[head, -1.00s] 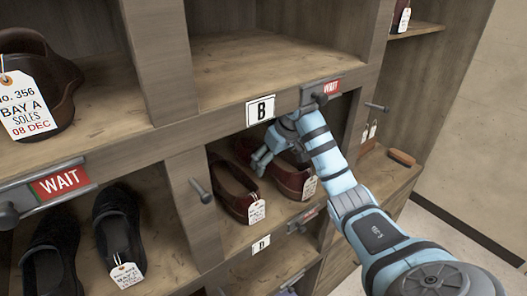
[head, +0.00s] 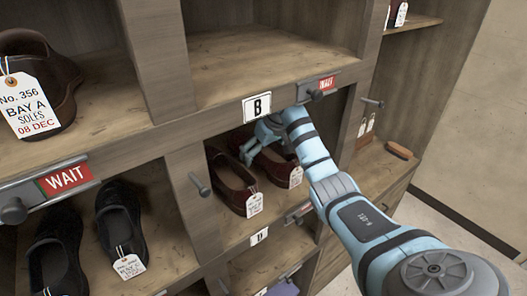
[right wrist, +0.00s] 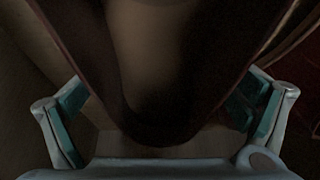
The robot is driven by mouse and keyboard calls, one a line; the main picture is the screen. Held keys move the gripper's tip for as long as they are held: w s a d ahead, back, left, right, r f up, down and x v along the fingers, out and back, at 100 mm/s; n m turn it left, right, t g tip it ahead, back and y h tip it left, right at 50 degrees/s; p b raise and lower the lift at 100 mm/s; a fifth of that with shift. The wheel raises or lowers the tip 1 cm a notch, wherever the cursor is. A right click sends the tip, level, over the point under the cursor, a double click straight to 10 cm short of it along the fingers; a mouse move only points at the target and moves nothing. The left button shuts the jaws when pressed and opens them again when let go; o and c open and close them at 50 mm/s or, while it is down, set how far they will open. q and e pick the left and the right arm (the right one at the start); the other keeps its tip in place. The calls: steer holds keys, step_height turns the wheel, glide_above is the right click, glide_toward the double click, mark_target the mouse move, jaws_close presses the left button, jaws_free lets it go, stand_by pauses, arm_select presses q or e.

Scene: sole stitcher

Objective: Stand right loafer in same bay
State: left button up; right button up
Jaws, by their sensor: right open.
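The right loafer (head: 277,167), dark red with a white tag, is in the bay under the B plate. It rests beside the matching left loafer (head: 232,182), whose tag hangs at the front. My right gripper (head: 249,152) reaches into this bay from the right, at the rear part of the right loafer. In the right wrist view, the open fingers (right wrist: 162,122) stand on either side of a dark shoe end, with visible gaps. My arm and the shade hide part of the loafer's back. My left gripper is not in view.
The B plate (head: 257,107) and a red WAIT slider (head: 326,83) sit on the shelf edge above. Black shoes (head: 122,224) fill the bay to the left. The bay above is empty. A brown brush-like block (head: 399,150) lies in the bay to the right.

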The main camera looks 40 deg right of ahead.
mark_target(294, 168)
steer(key=shift+r, duration=0.1)
steer(key=shift+s+d+r, duration=0.1)
steer(key=shift+s+r, duration=0.05)
steer(key=shift+r, duration=0.2)
steer(key=s+b, duration=0.3)
steer(key=s, duration=0.8)
steer(key=shift+s, duration=0.6)
steer(key=shift+a, duration=0.25)
